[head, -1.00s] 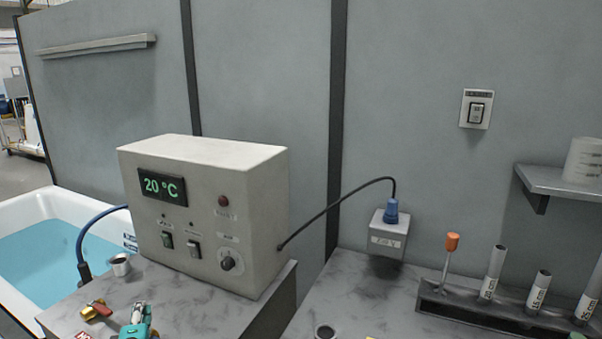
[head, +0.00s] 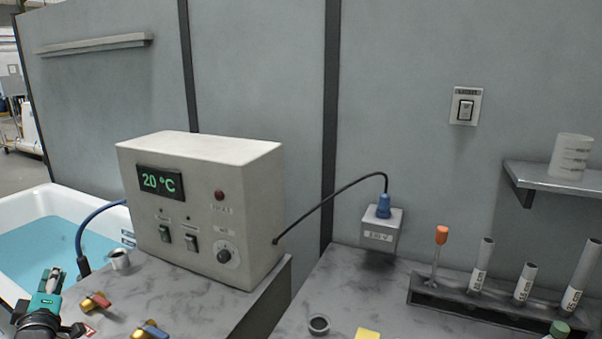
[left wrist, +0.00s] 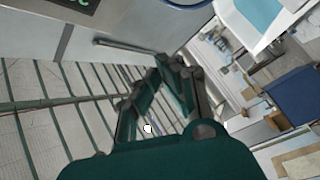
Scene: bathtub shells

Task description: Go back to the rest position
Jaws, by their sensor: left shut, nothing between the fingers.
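My left gripper (head: 50,284) shows at the lower left of the head view, teal and black, above the near left part of the counter beside the tub. It is shut and empty. In the left wrist view its fingers (left wrist: 157,78) come together in front of a tiled floor or grating, with nothing between them. My right gripper is not in view.
The grey control box (head: 200,212) reads 20 °C on the marble counter. A water-filled tub (head: 30,196) is at left. Brass valves with red (head: 95,301) and blue (head: 150,330) handles stand near the front. A tube rack (head: 480,304) and wall shelf (head: 560,180) are at right.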

